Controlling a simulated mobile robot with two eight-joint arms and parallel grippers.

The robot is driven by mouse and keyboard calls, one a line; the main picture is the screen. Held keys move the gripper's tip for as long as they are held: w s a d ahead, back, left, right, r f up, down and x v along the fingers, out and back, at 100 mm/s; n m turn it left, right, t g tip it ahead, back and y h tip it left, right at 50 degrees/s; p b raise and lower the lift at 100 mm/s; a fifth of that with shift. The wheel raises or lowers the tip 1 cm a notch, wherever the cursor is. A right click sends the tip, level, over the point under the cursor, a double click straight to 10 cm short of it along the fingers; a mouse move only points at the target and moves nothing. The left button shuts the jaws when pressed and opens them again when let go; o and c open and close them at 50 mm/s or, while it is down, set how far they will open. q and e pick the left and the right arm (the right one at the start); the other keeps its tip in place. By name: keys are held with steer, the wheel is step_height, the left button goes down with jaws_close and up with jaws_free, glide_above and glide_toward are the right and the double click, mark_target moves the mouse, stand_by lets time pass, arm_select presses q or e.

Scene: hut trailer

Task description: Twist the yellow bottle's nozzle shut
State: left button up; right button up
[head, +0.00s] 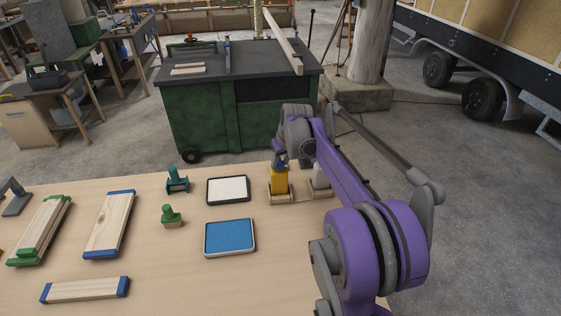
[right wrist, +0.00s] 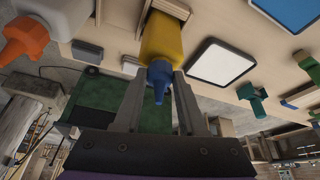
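The yellow bottle (head: 279,182) stands upright in a small wooden holder on the workbench, and its body also shows in the right wrist view (right wrist: 162,40). Its blue nozzle (head: 280,160) points up. In the right wrist view the nozzle (right wrist: 159,78) sits between the two grey fingers of my right gripper (right wrist: 161,76). The fingertips lie close against both sides of the nozzle, near its base, and look shut on it. In the head view my right arm hides part of this contact. My left gripper is not in view.
A white bottle (right wrist: 58,22) with an orange nozzle (right wrist: 25,40) stands beside the yellow one. A white pad (head: 228,190), a blue pad (head: 230,237), green stamps (head: 171,215) and wooden boards (head: 108,225) lie to the left. The bench front is mostly clear.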

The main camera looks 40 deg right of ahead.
jaws_close()
steer(key=shift+m, duration=0.5)
steer(key=m, duration=0.1)
steer(key=m+h, duration=0.1)
steer(key=m, duration=0.1)
steer(key=shift+w+a+m+g+h, duration=0.1)
steer(key=shift+a+m+g+h, duration=0.2)
steer(key=shift+g, duration=0.1)
steer(key=shift+w+m+g+h, duration=0.1)
steer(key=shift+m+g+h, duration=0.4)
steer(key=shift+m, duration=1.4)
steer(key=o, duration=0.6)
jaws_free()
